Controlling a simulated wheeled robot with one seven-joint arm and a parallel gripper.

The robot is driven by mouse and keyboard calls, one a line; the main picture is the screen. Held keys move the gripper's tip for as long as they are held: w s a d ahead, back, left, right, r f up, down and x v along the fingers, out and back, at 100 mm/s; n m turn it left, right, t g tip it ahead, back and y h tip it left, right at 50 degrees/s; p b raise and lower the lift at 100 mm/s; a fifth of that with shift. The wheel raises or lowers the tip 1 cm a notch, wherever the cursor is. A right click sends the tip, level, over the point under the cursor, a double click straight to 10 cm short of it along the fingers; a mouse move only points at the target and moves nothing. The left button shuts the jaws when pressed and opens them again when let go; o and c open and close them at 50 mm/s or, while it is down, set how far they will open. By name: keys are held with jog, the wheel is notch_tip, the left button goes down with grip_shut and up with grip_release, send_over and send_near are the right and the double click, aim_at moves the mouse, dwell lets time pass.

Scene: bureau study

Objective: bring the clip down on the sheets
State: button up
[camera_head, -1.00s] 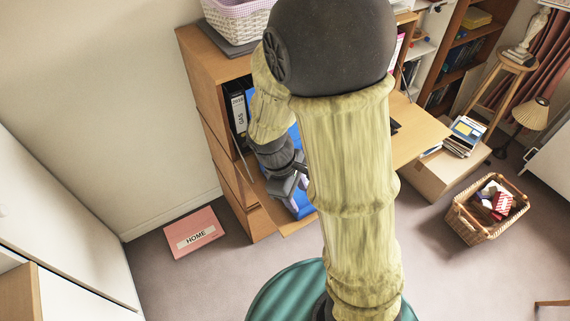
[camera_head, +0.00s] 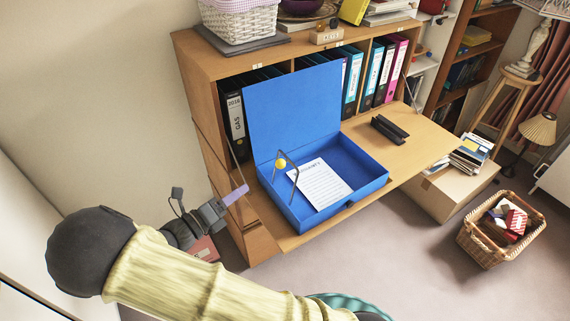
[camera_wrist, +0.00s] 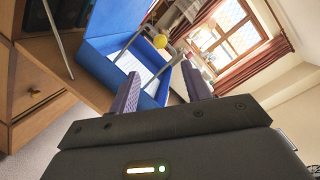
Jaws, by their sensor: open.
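An open blue box file (camera_head: 365,178) lies on the bureau's fold-down flap, with its lid (camera_head: 290,105) standing up at the back. White printed sheets (camera_head: 322,188) lie inside it. The clip (camera_head: 290,165) is a bent wire with a yellow knob; it stands raised over the left part of the sheets. The knob (camera_wrist: 160,41) and sheets (camera_wrist: 135,64) also show in the wrist view. My gripper (camera_head: 240,195) is left of the box, apart from it. Its two purple fingers (camera_wrist: 160,88) are spread and empty in the wrist view.
The flap (camera_head: 425,142) holds a black hole punch (camera_head: 388,130) right of the box. Binders (camera_head: 370,75) fill the shelves behind. A white basket (camera_head: 238,20) stands on top. A wicker basket (camera_head: 490,245) is on the floor at right.

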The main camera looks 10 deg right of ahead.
aim_at(285, 161)
jog(key=p+x, duration=0.1)
jog(key=x, duration=1.6)
jog(key=shift+d, duration=0.3)
grip_shut()
